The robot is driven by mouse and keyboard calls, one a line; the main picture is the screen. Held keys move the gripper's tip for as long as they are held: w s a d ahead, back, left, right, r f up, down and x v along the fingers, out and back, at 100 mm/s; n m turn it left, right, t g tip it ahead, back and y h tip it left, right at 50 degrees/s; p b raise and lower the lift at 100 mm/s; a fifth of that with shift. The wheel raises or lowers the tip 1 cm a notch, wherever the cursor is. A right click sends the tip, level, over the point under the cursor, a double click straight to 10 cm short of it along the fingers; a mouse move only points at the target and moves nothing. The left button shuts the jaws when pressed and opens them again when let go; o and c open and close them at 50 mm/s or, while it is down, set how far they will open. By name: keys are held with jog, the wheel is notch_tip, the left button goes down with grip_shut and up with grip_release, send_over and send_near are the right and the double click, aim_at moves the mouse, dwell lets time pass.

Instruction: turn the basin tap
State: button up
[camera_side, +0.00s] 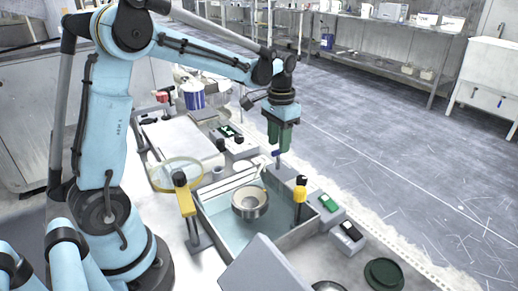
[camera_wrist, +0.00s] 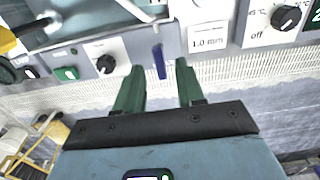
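The blue lever (camera_wrist: 158,61), which I take to be the basin tap handle, stands upright at the edge of the basin (camera_wrist: 85,22) in the wrist view. In the side view a small blue piece (camera_side: 276,153) shows at the tips of my gripper. My gripper (camera_wrist: 160,67) has two green fingers spread apart, with the lever in the gap between their tips in the picture. I cannot tell whether either finger touches it. In the side view my gripper (camera_side: 280,150) points down beyond the basin (camera_side: 217,214), whose teal floor holds a round metal bowl (camera_side: 250,207).
A black knob (camera_wrist: 106,64) and a green button (camera_wrist: 65,74) sit beside the lever. Another knob (camera_wrist: 287,18) is at right. Open floor lies beyond the bench.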

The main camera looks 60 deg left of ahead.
jog(key=shift+f, duration=0.85)
grip_shut()
jog(key=shift+n, duration=2.9)
grip_release()
